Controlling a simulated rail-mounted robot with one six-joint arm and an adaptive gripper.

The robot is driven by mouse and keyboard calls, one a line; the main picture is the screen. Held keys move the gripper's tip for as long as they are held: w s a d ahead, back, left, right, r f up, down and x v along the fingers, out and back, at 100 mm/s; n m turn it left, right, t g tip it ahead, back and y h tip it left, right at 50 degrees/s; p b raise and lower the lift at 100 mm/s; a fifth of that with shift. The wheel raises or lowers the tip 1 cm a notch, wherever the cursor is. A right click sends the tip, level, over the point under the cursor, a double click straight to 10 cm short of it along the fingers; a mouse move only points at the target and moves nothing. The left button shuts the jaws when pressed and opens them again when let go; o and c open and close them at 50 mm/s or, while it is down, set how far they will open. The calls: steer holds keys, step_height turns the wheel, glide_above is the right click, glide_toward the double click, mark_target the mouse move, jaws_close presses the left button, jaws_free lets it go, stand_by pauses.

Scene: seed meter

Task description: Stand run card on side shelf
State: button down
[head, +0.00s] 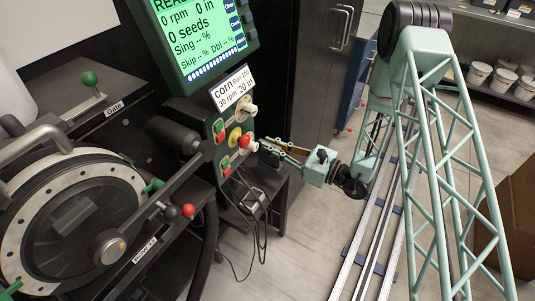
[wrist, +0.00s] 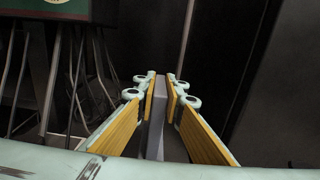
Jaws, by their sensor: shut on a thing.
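A white run card (head: 234,88) with "corn", "Run 100", "30 rpm" and "20 in" printed on it sits tilted at the top of the green control panel, under the screen, in the head view. My gripper (head: 268,150) is to the lower right of it, beside the panel's edge and over the dark side shelf (head: 284,176). In the wrist view my gripper (wrist: 160,112) is shut on a thin grey slab (wrist: 158,120), seen edge-on and upright between the yellow pads. Its printed face, if any, is hidden, and I cannot tell whether it touches the shelf.
The control panel's knobs and buttons (head: 236,137) stand close to the left of my gripper. A dark cabinet (head: 305,65) rises behind.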

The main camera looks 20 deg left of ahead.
mark_target(268, 163)
steer(key=shift+a, duration=0.15)
steer(key=shift+s+a+f, duration=0.1)
steer(key=shift+s+a, duration=0.2)
steer(key=shift+a, duration=0.05)
steer(key=shift+f+b, duration=0.8)
steer(key=shift+f, duration=0.85)
steer(key=shift+f, duration=0.15)
steer(key=c, duration=2.7)
jaws_free()
steer(key=shift+d, duration=0.1)
steer(key=shift+p+v, duration=1.15)
steer(key=shift+v, duration=4.8)
